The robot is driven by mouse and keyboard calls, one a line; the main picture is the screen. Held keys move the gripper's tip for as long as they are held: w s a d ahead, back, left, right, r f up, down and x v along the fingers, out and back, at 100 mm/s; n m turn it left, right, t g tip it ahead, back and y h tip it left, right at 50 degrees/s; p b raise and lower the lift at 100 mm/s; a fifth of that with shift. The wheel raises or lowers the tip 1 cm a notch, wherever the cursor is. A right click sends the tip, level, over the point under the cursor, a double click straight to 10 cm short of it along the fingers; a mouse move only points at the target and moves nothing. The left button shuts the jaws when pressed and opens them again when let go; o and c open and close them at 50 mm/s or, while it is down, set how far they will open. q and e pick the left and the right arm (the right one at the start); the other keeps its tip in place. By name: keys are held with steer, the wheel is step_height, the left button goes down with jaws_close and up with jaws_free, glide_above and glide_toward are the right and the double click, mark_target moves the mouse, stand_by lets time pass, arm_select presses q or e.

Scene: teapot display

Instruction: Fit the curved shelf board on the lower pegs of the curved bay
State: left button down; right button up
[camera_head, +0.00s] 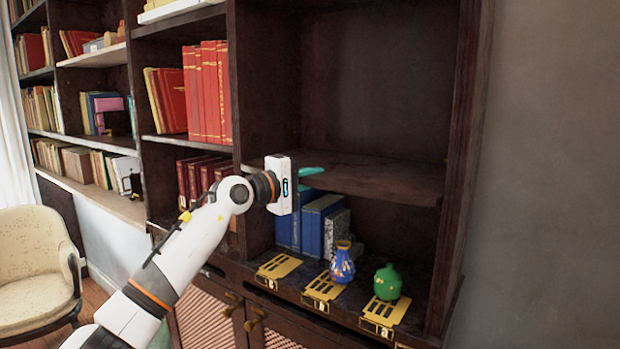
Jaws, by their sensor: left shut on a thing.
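The dark brown shelf board (385,180) lies across the right-hand bay (365,80) at about mid height, its front edge facing me. It looks about level. My left gripper (309,180) is at the board's left front part, with a teal finger over its top, and is shut on it. The lower pegs do not show, so I cannot tell whether the board rests on them. My right gripper is not in view.
Under the board stand blue books (315,225), a blue vase (342,262) and a green vase (387,282). Brass plates (279,266) lie along the cabinet ledge. Red books (207,92) fill the neighbouring bay. A cream chair (35,265) stands at left.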

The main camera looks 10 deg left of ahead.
arm_select(q)
steer(key=shift+r, duration=0.25)
steer(key=c, duration=1.3)
jaws_free()
steer(key=shift+s, duration=0.1)
steer(key=shift+f, duration=0.35)
steer(key=shift+s+a+f+b, duration=0.1)
steer(key=shift+s+a+b, duration=0.1)
steer(key=shift+a+b, duration=0.2)
steer(key=b+v, duration=0.2)
steer(key=v, duration=0.1)
steer(key=b+v, duration=0.2)
steer(key=v, duration=0.2)
steer(key=b+v, duration=0.2)
steer(key=v, duration=0.2)
steer(key=shift+s+d+r, duration=0.1)
steer(key=shift+s+r, duration=0.15)
steer(key=shift+r, duration=0.1)
